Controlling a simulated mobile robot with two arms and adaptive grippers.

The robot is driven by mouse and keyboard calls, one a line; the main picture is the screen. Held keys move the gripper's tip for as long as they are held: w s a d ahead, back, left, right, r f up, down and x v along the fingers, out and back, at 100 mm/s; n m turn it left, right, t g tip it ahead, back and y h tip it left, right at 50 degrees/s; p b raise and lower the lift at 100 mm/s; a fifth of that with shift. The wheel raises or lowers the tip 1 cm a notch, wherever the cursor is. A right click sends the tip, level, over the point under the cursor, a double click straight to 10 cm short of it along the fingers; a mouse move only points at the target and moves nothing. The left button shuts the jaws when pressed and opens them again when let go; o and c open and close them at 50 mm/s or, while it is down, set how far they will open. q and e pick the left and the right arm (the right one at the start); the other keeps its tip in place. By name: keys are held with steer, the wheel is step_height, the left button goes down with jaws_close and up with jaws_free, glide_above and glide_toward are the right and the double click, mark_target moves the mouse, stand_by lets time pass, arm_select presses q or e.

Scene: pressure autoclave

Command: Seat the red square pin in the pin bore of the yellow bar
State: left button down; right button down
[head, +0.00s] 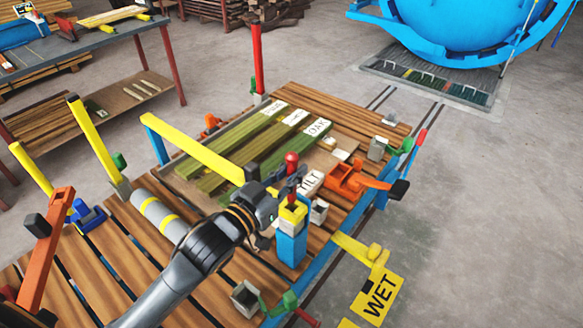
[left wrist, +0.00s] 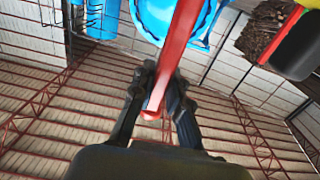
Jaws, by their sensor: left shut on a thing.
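The yellow bar (head: 200,148) runs across the slatted cart from a blue post at the far left. It passes behind my left gripper to a near yellow end (head: 293,214) on a blue post (head: 292,247). My left gripper (head: 290,183) is shut on the red square pin, whose rounded red top (head: 292,159) shows above the fingers. In the left wrist view the pin (left wrist: 178,45) stands out between the fingertips (left wrist: 160,105). A dark spot, perhaps the bore, shows in the near yellow end just below the gripper. Whether the pin's lower end touches it is unclear. My right gripper is out of view.
Greenish boards (head: 245,140) with labels lie on the cart behind the gripper. An orange clamp (head: 352,180) stands right of the near post. A grey roll (head: 160,218) lies left of my arm.

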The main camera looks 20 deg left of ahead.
mark_target(292, 202)
arm_select(q)
steer(key=shift+f, duration=0.35)
stand_by(0.3)
stand_by(0.4)
steer(key=shift+p, duration=0.35)
steer(key=shift+p, duration=0.5)
stand_by(0.7)
steer(key=shift+f+b, duration=0.3)
steer(key=shift+f, duration=0.15)
steer(key=shift+f+b, duration=2.2)
steer(key=shift+f, duration=1.7)
